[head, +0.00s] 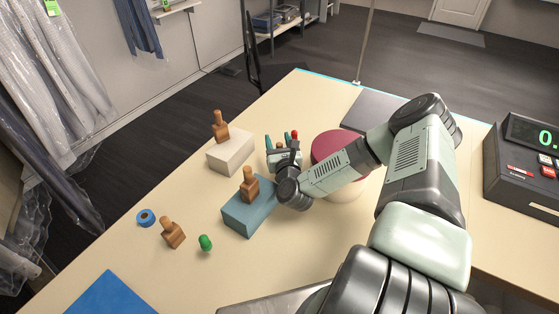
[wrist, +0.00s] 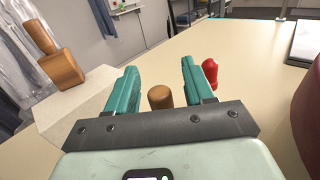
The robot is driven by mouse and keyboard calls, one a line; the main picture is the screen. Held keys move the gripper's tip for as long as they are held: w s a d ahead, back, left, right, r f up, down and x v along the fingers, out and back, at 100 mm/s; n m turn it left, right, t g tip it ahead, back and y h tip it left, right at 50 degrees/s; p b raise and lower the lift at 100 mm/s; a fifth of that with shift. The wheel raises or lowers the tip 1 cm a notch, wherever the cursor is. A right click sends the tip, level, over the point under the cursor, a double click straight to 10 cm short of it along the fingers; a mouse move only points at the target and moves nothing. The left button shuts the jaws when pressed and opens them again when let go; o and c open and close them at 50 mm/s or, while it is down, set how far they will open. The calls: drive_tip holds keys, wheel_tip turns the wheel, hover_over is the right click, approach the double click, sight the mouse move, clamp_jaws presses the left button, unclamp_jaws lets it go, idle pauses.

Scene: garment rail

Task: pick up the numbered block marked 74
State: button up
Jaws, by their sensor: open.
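No number is legible on any wooden block, so I cannot tell which is marked 74. One block with a knobbed handle (head: 220,127) stands on a white box; it also shows in the wrist view (wrist: 58,62). Another block (head: 250,186) stands on a blue box. A third (head: 172,233) sits tilted on the table at the front left. My gripper (head: 278,139) is open beyond the blue box, right of the white box. In the wrist view a rounded brown wooden top (wrist: 160,97) shows between the teal fingers (wrist: 160,70); its lower part is hidden.
The white box (head: 230,154) and blue box (head: 240,217) stand left of my arm. A red peg (wrist: 210,74) is just right of the fingers. A maroon round top (head: 330,145) is close behind my wrist. A green peg (head: 205,242) and blue ring (head: 146,217) lie front left.

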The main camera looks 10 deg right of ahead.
clamp_jaws()
idle(0.4)
